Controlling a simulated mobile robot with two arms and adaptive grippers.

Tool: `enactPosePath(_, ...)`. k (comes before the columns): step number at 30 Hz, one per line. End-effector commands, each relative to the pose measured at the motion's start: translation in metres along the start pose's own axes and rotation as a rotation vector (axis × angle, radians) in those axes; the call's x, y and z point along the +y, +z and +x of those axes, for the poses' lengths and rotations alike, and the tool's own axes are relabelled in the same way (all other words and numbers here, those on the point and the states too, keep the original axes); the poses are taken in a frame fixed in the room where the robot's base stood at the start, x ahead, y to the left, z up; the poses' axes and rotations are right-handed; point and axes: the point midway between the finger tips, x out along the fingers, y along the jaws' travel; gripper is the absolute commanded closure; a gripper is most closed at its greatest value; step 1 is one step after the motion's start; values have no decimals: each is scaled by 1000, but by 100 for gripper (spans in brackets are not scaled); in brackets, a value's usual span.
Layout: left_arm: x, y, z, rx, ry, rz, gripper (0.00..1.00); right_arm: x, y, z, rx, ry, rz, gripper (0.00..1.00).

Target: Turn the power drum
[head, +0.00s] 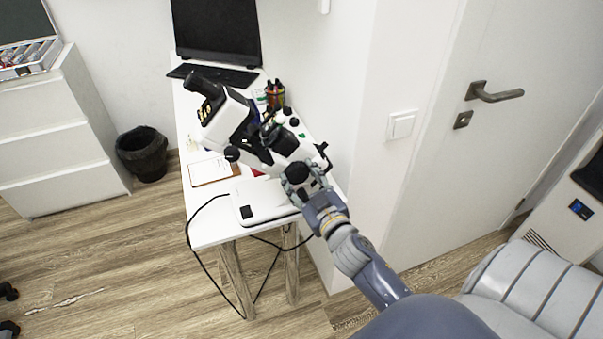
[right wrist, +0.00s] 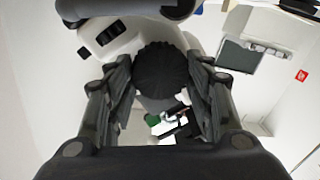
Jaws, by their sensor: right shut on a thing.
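The eye test device (head: 232,118) is a white and black instrument, standing tilted on the white desk. A round black ribbed knob, which looks like the power drum (right wrist: 161,72), fills the middle of the right wrist view. In the head view a dark round knob (head: 298,172) shows at the device's near end. My right gripper (head: 300,183) reaches it from the near right, and its fingers lie on both sides of the drum, shut on it. The drum's far side and the exact finger contacts are hidden.
The white desk (head: 210,232) also holds a monitor (head: 217,30), a keyboard, a pen holder (head: 275,94), a clipboard (head: 212,170) and a white flat base. A cable hangs off the desk's front. A wall and door (head: 490,130) bound the right. A black bin (head: 143,152) stands left.

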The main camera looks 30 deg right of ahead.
Motion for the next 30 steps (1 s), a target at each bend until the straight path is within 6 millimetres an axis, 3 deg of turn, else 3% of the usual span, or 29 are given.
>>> enactPosePath(12, 0, -3, -29, 0, 0, 0, 60, 0, -5, 1, -34, 2, -394, 76)
enactPosePath(30, -1, -4, -48, 0, 0, 0, 60, -3, -4, 1, -81, 4, -925, 76)
